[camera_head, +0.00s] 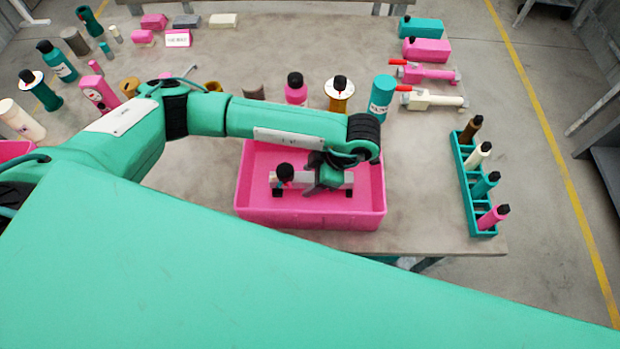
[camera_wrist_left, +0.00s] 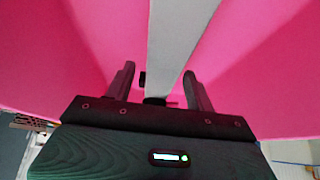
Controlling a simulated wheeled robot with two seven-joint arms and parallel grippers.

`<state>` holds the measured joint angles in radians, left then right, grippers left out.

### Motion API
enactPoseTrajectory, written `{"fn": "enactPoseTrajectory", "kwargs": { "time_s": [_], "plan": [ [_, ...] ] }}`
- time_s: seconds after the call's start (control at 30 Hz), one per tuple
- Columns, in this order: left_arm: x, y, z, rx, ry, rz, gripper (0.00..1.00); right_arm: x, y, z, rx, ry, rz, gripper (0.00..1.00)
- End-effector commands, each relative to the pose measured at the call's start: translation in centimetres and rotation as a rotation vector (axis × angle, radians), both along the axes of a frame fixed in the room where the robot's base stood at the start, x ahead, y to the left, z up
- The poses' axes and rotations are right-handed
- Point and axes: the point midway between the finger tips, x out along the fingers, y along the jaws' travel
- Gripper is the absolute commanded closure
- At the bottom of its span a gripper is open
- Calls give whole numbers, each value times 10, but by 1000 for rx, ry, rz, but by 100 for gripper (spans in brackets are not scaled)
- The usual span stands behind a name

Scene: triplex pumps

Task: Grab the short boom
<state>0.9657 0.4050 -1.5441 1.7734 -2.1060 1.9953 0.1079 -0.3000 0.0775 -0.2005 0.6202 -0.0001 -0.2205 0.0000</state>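In the left wrist view the grey bar (camera_wrist_left: 168,45) runs down between the two fingers of my left gripper (camera_wrist_left: 159,76). The fingers are apart, with a gap on each side of the bar. My right gripper is not in view.
Bottles stand behind the bin, including a teal one (camera_head: 381,97) and a pink one (camera_head: 296,92). A teal rack (camera_head: 464,180) with several bottles sits at the table's right edge. Clamp-like tools (camera_head: 433,100) lie at the right. The table between bin and rack is clear.

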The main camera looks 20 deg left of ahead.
Motion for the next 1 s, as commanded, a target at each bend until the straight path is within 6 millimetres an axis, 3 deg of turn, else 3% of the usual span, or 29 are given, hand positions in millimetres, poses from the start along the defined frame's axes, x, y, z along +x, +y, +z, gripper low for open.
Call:
{"fn": "enactPoseTrajectory", "kwargs": {
  "time_s": [0.03, 0.27, 0.77, 1.0],
  "plan": [
    [0, 0, 0, 0, 0, 0, 55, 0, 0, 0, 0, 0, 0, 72],
    [0, 0, 0, 0, 0, 0, 100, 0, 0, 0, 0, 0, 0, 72],
    [1, -1, 11, -2, -2, -2, 100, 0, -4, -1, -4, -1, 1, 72],
    [2, -1, 50, -2, -7, -3, 100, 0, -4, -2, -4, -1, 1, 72]
  ]
}}
